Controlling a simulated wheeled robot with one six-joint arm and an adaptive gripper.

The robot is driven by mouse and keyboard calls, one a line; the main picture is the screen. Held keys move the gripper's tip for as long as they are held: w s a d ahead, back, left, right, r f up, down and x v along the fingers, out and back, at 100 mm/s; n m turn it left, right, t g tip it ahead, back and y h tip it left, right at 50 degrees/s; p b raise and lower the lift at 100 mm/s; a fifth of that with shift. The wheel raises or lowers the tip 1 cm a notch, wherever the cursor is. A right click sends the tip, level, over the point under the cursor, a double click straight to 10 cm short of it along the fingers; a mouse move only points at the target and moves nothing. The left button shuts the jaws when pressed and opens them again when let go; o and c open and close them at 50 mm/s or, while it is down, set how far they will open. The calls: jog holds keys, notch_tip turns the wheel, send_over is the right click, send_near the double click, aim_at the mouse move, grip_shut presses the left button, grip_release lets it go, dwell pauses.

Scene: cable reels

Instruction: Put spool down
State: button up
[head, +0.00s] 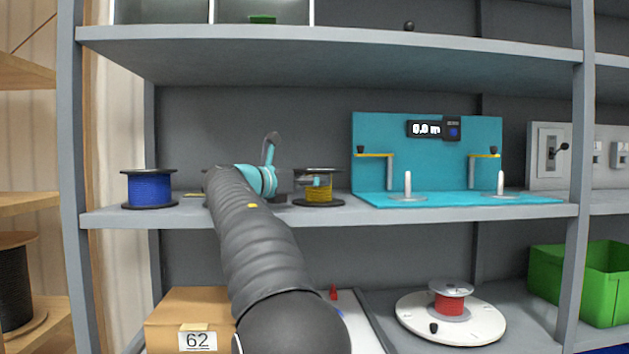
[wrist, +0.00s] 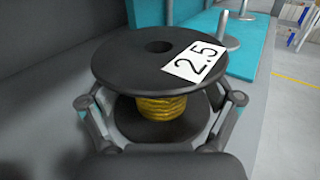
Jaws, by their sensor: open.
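A black-flanged spool wound with yellow cable (head: 319,194) stands upright on the middle grey shelf, left of the teal stand. In the wrist view the same spool (wrist: 158,60) shows close up, with a white "2.5" label on its top flange. My gripper (wrist: 166,112) is open, with one finger on each side of the yellow winding, below the top flange. In the head view my arm hides part of the shelf left of the spool.
A blue cable spool (head: 149,188) stands at the shelf's left end. The teal stand (head: 430,150) with upright pegs and a display is to the right. Below are a box marked 62 (head: 190,308), a red spool on a white turntable (head: 450,303) and a green crate (head: 600,280).

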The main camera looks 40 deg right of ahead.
jog(key=a, duration=1)
jog(key=shift+s+a+p, duration=0.35)
jog(key=shift+s, duration=0.05)
